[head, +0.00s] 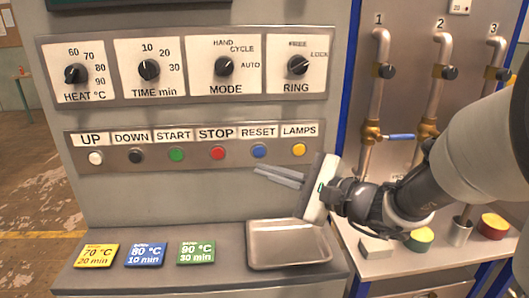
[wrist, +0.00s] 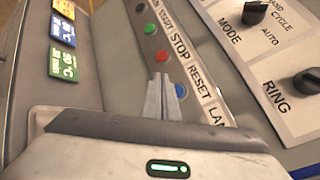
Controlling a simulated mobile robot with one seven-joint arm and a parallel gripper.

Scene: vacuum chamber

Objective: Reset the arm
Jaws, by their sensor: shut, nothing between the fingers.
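My gripper (head: 279,177) is in front of the lower button panel in the head view, just below the blue RESET button (head: 259,151) and the LAMPS button (head: 299,150). Its fingers are together with nothing between them and point left toward the panel. In the wrist view the closed fingers (wrist: 161,98) reach toward the panel, and the blue button (wrist: 181,91) shows just beside their tips. I cannot tell whether the fingertips touch the panel. My arm comes in from the right.
Four knobs, including the RING knob (head: 298,65), sit above the buttons. A metal tray (head: 289,259) lies on the ledge below my gripper, beside yellow, blue and green cards (head: 196,252). Pipes with valves, including a blue-handled valve (head: 398,137), stand at right, behind my arm.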

